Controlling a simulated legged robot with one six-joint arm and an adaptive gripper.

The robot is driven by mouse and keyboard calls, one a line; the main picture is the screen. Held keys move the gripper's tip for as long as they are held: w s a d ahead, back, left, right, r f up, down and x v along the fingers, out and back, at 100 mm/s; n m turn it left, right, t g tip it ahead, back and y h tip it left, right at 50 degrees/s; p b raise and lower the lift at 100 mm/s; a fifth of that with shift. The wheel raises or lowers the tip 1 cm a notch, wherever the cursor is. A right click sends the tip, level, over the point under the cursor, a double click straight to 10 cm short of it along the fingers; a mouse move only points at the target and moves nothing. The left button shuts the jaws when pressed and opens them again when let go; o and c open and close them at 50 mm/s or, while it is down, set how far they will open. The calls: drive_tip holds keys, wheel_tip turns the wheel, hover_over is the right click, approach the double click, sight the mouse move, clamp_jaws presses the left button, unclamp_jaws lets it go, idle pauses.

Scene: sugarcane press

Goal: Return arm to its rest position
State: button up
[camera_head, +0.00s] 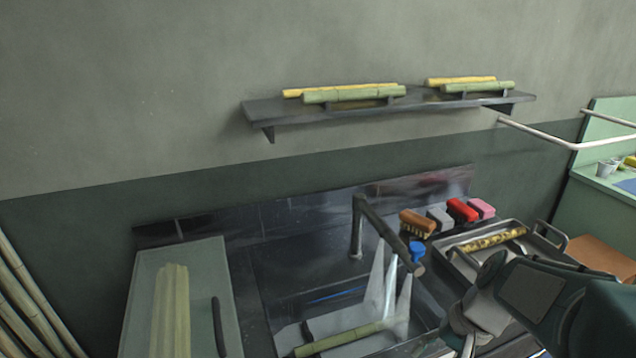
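My gripper (466,340) is at the lower right, at the end of my dark green arm. It hangs near the right side of the sink (290,265), in front of the metal tray (450,262). Its fingertips are small and partly cut off by the bottom edge, so I cannot tell whether it is open or shut. A green cane (345,337) lies low in the sink, apart from the gripper in the picture. A yellow, dark-speckled cane (493,240) lies in the tray, which my arm partly hides.
A dark faucet (375,230) rises over the sink, with pale water streams below. Brushes and sponges (440,217) line the sink's back right. A board with pale canes (170,310) is at left. A wall shelf (420,103) holds canes. A white rail (540,133) is at right.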

drive_tip(key=s+a+r+n+t+h, duration=0.4)
drive_tip(key=s+r+n+t, duration=0.1)
drive_tip(key=s+r, duration=0.2)
drive_tip(key=shift+s+r, duration=0.35)
drive_tip(key=shift+r, duration=0.25)
